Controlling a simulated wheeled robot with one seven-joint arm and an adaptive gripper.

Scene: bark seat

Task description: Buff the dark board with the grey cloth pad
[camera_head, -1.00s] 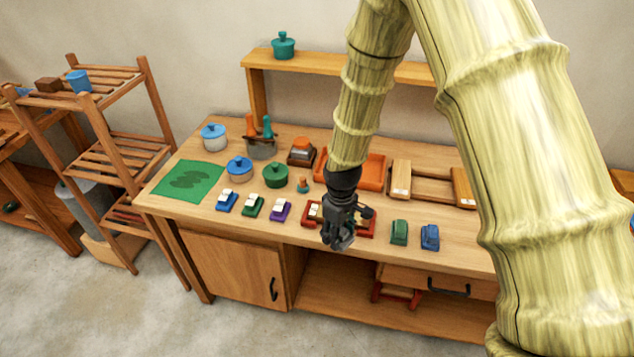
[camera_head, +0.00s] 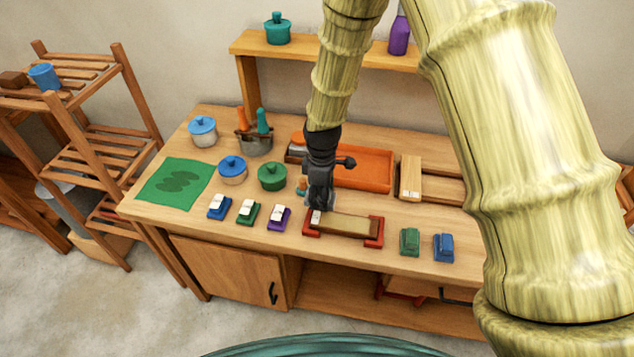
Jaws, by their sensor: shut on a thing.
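A brown board (camera_head: 350,226) lies in a holder with red ends (camera_head: 373,233) near the front edge of the workbench. It has a small pale patch at its left end. My gripper (camera_head: 318,203) points down at the left end of the board, shut on what seems to be the grey cloth pad. The fingers hide most of the pad, and I cannot tell whether it touches the board.
Three small blocks, blue (camera_head: 219,207), green (camera_head: 248,212) and purple (camera_head: 279,218), stand left of the board. A green block (camera_head: 409,241) and a blue block (camera_head: 444,247) stand right. Lidded pots and an orange tray (camera_head: 362,170) are behind.

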